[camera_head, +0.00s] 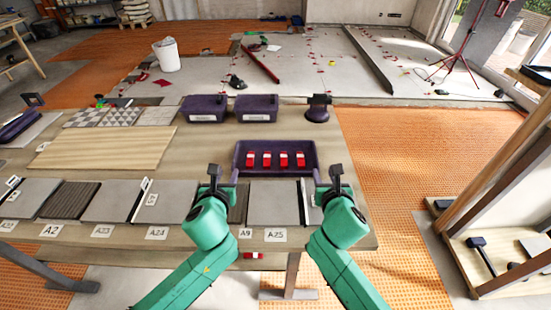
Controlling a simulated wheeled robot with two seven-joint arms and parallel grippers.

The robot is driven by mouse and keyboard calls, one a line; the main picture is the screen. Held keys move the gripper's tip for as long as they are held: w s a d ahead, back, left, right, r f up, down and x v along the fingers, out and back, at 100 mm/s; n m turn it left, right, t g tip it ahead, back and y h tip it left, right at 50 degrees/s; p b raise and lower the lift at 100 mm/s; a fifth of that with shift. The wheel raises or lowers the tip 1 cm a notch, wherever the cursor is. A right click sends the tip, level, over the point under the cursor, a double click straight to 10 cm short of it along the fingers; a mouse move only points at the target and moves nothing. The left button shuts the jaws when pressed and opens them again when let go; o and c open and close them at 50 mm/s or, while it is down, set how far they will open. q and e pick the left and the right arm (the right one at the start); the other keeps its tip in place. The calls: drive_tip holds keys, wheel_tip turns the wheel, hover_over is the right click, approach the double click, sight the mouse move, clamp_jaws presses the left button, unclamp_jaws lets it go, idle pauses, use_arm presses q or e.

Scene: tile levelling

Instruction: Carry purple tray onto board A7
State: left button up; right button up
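The purple tray (275,175) holds several red pieces in a row and is at the right part of the workbench, behind the row of tiles. My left gripper (226,174) is at the tray's left end, and my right gripper (328,176) is at its right end. The fingers are small and dark, so I cannot tell whether they are shut on the tray ends. I cannot tell whether the tray rests on the bench. No label reading A7 is legible; a bare light wooden board (105,147) lies left of the tray.
Two purple bins (205,109) (257,109) and a dark purple round tool (318,110) stand at the bench's back. Grey and ribbed tiles line the front edge, with labels such as A24 (157,233) and A25 (275,235). Patterned tiles (122,117) lie behind the wooden board.

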sight(236, 156)
use_arm(q)
drive_tip(key=x, duration=1.4)
drive_tip(key=shift+w+f, duration=0.25)
drive_tip(key=shift+w, duration=0.1)
use_arm(e)
drive_tip(key=x, duration=1.4)
drive_tip(key=shift+w+f, duration=0.25)
drive_tip(key=shift+w, duration=0.1)
use_arm(q)
clamp_jaws()
use_arm(e)
clamp_jaws()
drive_tip(key=shift+r, duration=0.1)
